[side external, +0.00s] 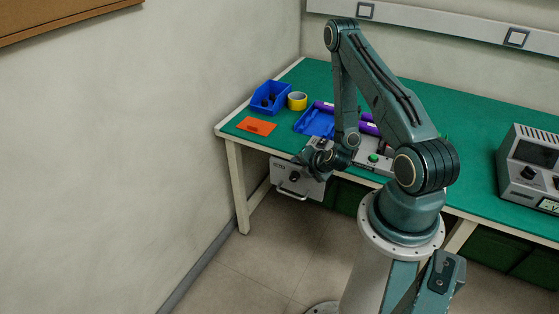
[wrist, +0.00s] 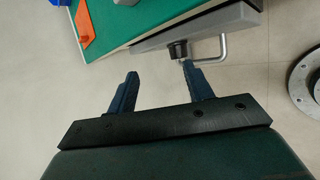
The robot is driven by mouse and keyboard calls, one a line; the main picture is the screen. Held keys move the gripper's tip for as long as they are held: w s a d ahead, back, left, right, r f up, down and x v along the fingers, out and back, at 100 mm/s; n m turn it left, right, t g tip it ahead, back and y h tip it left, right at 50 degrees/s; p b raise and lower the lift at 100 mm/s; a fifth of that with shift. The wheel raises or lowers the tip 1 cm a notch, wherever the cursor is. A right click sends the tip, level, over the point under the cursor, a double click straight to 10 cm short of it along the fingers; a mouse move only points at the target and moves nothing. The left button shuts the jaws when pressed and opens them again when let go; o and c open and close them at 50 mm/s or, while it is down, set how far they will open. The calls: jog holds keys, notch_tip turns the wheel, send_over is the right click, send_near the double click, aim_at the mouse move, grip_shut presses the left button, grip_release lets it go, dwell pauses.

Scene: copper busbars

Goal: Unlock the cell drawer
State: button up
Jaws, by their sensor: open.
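The cell drawer (side external: 284,179) hangs under the front edge of the green bench, with a light front, a dark label and a bar handle (side external: 289,194). A round black knob (side external: 295,176) is on its front. In the wrist view the drawer (wrist: 205,24) is seen from above, with the black knob (wrist: 178,50) and the metal handle (wrist: 218,52) sticking out. My gripper (wrist: 159,68) is open and empty. Its right fingertip appears close to the knob in the picture; whether they touch I cannot tell. In the side view my gripper (side external: 306,161) is just above the drawer front.
On the bench (side external: 460,190) are a blue bin (side external: 270,98), yellow tape roll (side external: 297,101), orange card (side external: 256,126), blue tray (side external: 315,122) and purple cylinders. A grey instrument (side external: 528,165) stands at right. Floor (side external: 280,240) before the drawer is clear.

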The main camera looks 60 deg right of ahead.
jog(key=shift+r, duration=1.2)
jog(key=w+a+f+n+g, duration=0.1)
jog(key=a+f+n+g, duration=0.6)
jog(key=f, duration=0.6)
jog(key=w+a+r+m+g+h, duration=0.1)
jog(key=w+a+r+m+h, duration=0.2)
jog(key=r+h, duration=0.4)
jog(key=shift+w+a+m+h, duration=0.25)
jog(key=shift+a+m+h, duration=0.65)
jog(key=shift+a, duration=0.15)
